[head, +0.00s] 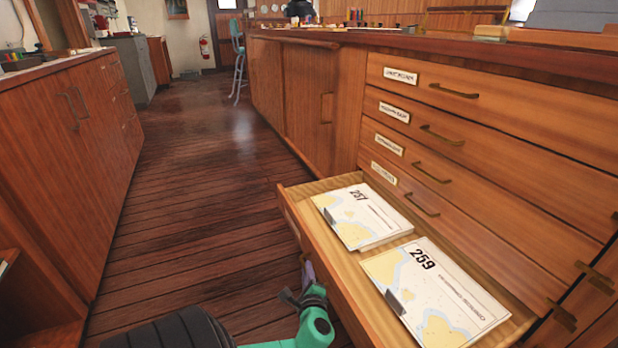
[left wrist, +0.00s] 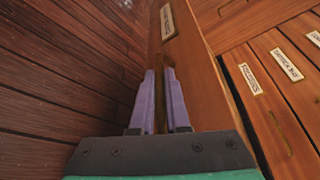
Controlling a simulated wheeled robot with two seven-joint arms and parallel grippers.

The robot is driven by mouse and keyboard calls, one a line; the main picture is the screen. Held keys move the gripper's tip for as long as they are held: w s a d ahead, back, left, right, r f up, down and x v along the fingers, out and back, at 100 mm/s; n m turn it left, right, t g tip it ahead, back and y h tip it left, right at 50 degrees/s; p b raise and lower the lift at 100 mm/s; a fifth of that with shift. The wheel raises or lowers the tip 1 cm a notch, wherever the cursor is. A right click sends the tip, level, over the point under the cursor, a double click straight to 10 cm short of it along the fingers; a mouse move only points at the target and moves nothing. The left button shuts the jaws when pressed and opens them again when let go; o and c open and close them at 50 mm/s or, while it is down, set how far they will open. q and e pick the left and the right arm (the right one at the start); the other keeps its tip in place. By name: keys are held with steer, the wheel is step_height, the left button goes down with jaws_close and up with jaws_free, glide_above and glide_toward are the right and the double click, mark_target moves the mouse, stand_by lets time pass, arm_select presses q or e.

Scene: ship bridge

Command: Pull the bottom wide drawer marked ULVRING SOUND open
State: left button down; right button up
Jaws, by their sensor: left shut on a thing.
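The bottom wide drawer (head: 345,275) of the chart cabinet stands pulled out, with its inside showing. Its front also shows in the left wrist view (left wrist: 195,60), with a small label plate (left wrist: 167,21) too small to read. My left gripper (head: 307,272) is at the outer face of that front, low down. In the left wrist view its two purple fingers (left wrist: 160,95) are shut on the drawer handle (left wrist: 160,118), one on each side of it. Most of the handle is hidden by the fingers. My right gripper is not in view.
Two charts, marked 257 (head: 360,215) and 259 (head: 435,290), lie in the drawer. Several closed drawers with brass handles (head: 455,91) are above it. A cabinet (head: 75,140) stands at the left. The plank floor (head: 190,190) between is clear.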

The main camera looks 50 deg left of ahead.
arm_select(q)
steer(key=shift+a, duration=0.15)
steer(key=c, duration=0.9)
jaws_free()
steer(key=shift+s, duration=0.1)
steer(key=p+v, duration=0.4)
steer(key=v, duration=1)
steer(key=shift+s+d+r, duration=0.1)
steer(key=shift+d, duration=0.2)
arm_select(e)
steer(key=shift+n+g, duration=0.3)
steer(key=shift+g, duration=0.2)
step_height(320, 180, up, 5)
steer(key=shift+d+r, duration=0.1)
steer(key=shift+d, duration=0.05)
